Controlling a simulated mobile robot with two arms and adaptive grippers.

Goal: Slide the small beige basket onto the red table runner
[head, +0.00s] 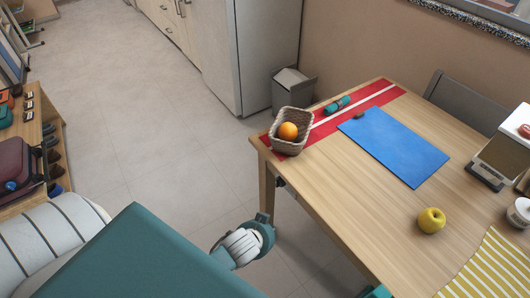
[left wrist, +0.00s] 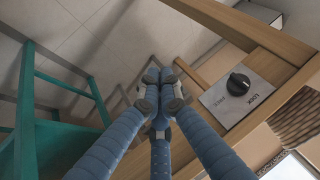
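The small beige woven basket (head: 291,146) holds an orange (head: 288,131) and stands upright at the table's left corner. It is at the near end of the red table runner (head: 375,96), with red cloth showing on both sides of it; its underside is hidden. My left gripper (head: 268,228) is off the table's left side, lower in the picture than the basket and apart from it. In the left wrist view its fingertips (left wrist: 161,88) are together with nothing visible between them. My right gripper is not clearly visible.
A rolled teal cloth (head: 337,105) lies on the runner beyond the basket. A blue mat (head: 393,145), yellow apple (head: 431,220) and striped yellow cloth (head: 497,265) are on the wooden table (head: 350,205). The left wrist view shows a lock knob (left wrist: 238,84) on a panel.

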